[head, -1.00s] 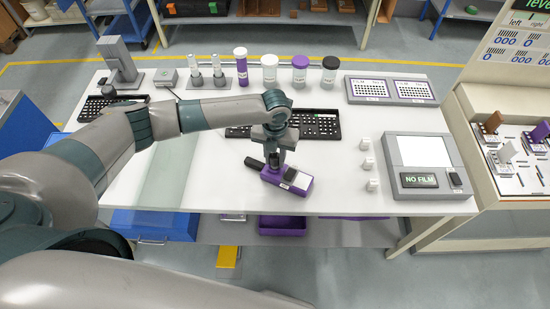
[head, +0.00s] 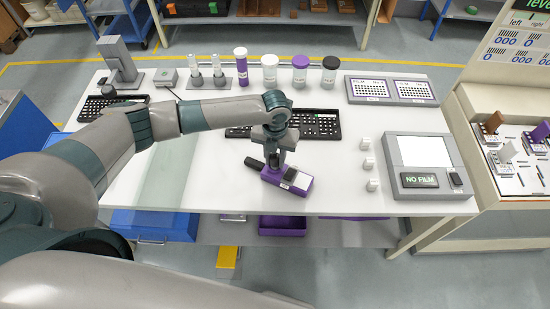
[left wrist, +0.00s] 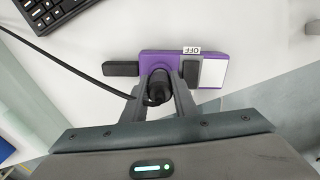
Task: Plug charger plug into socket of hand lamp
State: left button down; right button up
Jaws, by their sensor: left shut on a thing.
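The hand lamp (head: 299,181) lies on the white table, purple with a black handle and a white panel. In the left wrist view the lamp (left wrist: 150,58) shows a label reading OFF. My left gripper (head: 275,163) points down at the lamp's middle. It is shut on the black charger plug (left wrist: 157,88), whose dark cable (left wrist: 62,66) runs off to the upper left in the wrist view. The plug overlaps the lamp body in that view. The fingers hide the socket, so I cannot tell whether the plug is inside it. My right gripper is not in view.
Small white blocks (head: 366,164) and a device reading NO FILM (head: 421,181) are to the right. Several bottles (head: 301,71) stand at the back. The table's front edge is close to the lamp.

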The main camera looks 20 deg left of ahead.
pick_arm(q)
jog(key=shift+f, duration=0.5)
jog(key=shift+r, duration=0.1)
dwell(0.7)
